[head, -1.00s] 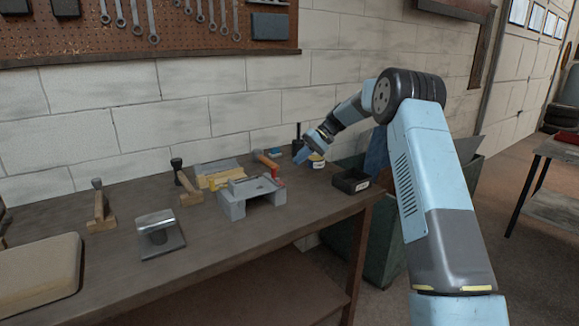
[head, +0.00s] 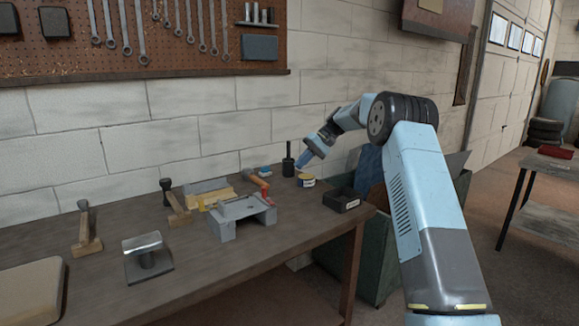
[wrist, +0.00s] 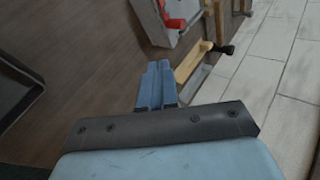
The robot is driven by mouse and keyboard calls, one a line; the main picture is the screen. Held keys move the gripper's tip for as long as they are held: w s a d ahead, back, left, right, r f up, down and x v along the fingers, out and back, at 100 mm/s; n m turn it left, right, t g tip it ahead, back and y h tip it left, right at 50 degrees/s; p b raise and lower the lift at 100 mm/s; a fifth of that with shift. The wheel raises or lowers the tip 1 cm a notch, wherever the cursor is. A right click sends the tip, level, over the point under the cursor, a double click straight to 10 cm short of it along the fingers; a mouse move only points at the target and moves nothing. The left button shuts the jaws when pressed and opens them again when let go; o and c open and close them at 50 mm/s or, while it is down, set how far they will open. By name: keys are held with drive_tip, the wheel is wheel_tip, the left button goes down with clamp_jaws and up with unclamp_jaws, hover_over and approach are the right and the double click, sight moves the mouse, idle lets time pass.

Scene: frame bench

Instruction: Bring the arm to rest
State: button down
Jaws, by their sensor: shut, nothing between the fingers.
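My gripper (head: 304,160) is in the air above the back right part of the workbench (head: 205,262) in the head view. It is above a small yellow and dark round tin (head: 306,181) and apart from it. In the wrist view my gripper's blue fingers (wrist: 155,85) lie together with nothing between them. The arm is bent, reaching up and then down to the left over the bench.
A grey fixture block (head: 240,216) with a red-handled tool (head: 260,186) stands left of my gripper. Hammers, a metal stand (head: 147,258) and a tan pad (head: 30,293) lie further left. The wall is behind.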

drive_tip(key=s+d+r+m+t+h, duration=0.1)
drive_tip(key=s+r+h, duration=0.1)
drive_tip(key=s+r, duration=0.5)
drive_tip(key=s+d+r+t+h, duration=0.1)
drive_tip(key=s+r+t+h, duration=0.15)
drive_tip(key=s, duration=0.85)
drive_tip(key=s+d+r+m+h, duration=0.1)
drive_tip(key=s+r, duration=0.5)
drive_tip(key=s, duration=0.3)
drive_tip(key=s+d+f+t+h, duration=0.1)
drive_tip(key=s+d+f, duration=0.1)
drive_tip(key=s, duration=0.7)
drive_tip(key=s+d+f+t+h, duration=0.1)
drive_tip(key=s+d+f+t, duration=0.1)
drive_tip(key=s, duration=0.8)
drive_tip(key=s+d+f+t+h, duration=0.1)
drive_tip(key=s+d+f, duration=0.1)
drive_tip(key=s, duration=0.7)
drive_tip(key=shift+s+d+f+m, duration=0.25)
drive_tip(key=shift+s+f+m, duration=0.15)
drive_tip(key=shift+f, duration=0.25)
drive_tip(key=c, duration=1.8)
unclamp_jaws()
drive_tip(key=shift+h, duration=0.25)
drive_tip(key=shift+c, duration=0.2)
